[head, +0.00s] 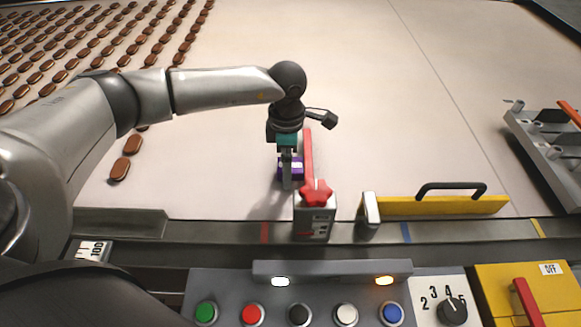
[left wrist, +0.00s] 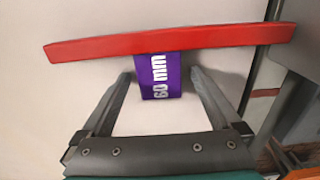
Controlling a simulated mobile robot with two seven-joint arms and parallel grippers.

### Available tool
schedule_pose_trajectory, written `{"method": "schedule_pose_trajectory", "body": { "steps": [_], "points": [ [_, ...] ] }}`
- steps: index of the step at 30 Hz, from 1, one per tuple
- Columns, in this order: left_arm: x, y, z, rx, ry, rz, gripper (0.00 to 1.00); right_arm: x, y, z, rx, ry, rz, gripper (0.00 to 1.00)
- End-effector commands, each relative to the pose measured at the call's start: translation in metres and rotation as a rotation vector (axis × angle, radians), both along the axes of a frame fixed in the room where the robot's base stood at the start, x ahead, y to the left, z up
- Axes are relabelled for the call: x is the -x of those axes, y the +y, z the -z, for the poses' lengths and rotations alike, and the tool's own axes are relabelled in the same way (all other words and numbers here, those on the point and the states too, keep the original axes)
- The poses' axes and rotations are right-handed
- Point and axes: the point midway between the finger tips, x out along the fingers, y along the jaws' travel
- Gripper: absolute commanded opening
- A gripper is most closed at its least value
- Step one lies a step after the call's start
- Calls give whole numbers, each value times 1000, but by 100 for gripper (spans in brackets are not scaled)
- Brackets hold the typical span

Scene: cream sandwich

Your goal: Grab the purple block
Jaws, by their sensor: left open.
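The purple block (head: 297,168) stands on the pale work surface, just left of a long red bar. In the left wrist view the purple block (left wrist: 160,88) carries white "60 mm" lettering, and its far end meets or passes under the red bar. My left gripper (head: 287,182) points down at the block, partly hiding it in the head view. In the left wrist view my left gripper (left wrist: 161,76) is open, with one finger on each side of the block and a visible gap to both. My right gripper is not in view.
The red bar (head: 308,150) joins a grey clamp with a red star knob (head: 316,193). A yellow bar with a black handle (head: 450,187) lies right. Rows of brown cookies (head: 85,45) fill the back left. A button panel (head: 300,300) runs along the front. The surface's middle is clear.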

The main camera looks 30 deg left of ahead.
Motion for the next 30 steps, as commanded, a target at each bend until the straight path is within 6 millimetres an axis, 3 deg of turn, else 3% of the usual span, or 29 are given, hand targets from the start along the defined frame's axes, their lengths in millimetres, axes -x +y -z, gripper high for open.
{"method": "schedule_pose_trajectory", "body": {
  "steps": [2, 27, 30],
  "points": [
    [0, 0, 0, 0, 0, 0, 98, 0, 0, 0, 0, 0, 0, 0],
    [0, 0, -1, 0, 0, 0, 3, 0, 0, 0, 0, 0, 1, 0],
    [0, 0, -1, 0, -1, 0, 0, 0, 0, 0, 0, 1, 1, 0]
  ]
}}
